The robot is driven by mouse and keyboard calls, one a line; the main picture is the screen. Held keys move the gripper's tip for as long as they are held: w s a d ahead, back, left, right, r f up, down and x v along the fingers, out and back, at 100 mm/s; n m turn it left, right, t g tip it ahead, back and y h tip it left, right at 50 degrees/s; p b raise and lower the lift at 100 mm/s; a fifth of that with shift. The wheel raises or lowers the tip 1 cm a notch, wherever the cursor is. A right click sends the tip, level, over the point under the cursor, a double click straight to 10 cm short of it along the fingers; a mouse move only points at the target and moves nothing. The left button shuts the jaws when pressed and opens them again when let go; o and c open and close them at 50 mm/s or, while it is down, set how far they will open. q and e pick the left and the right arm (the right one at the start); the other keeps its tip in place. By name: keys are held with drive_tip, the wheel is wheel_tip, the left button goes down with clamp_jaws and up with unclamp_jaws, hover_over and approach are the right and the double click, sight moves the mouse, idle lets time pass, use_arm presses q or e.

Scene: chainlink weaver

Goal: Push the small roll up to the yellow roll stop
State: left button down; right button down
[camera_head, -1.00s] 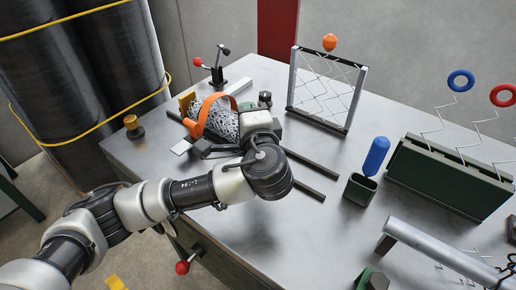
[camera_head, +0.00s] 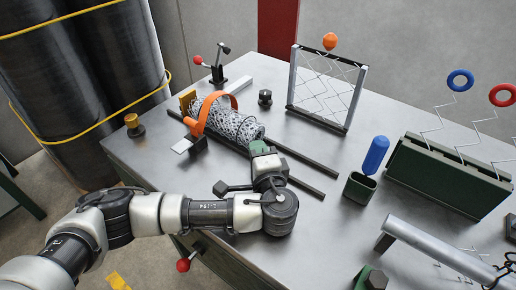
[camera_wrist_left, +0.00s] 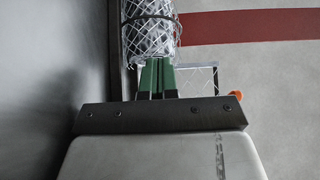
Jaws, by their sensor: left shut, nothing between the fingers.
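The small roll (camera_head: 229,119) is a silvery wire-mesh cylinder lying along dark rails, with an orange band (camera_head: 201,119) arching over its far part. The yellow roll stop (camera_head: 187,101) stands at the roll's far left end. Any gap between them is too small to tell. My left gripper (camera_head: 261,150) is shut and empty, its green fingers at the roll's near end. In the left wrist view the closed fingers (camera_wrist_left: 157,76) point at the mesh roll (camera_wrist_left: 150,34). I cannot tell if they touch it. My right gripper is not in view.
Dark rails (camera_head: 303,160) run on toward the right of the gripper. A mesh frame (camera_head: 349,104) with an orange ball stands behind. A small green cup (camera_head: 360,188) and a dark green box (camera_head: 447,180) stand to the right. A black knob (camera_head: 265,97) is behind the roll.

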sight(244, 140)
use_arm(q)
drive_tip(key=shift+d, duration=0.1)
drive_tip(key=a, duration=0.1)
drive_tip(key=w+a, duration=0.1)
drive_tip(key=a, duration=0.1)
drive_tip(key=shift+w+a, duration=0.1)
drive_tip(key=shift+w, duration=0.35)
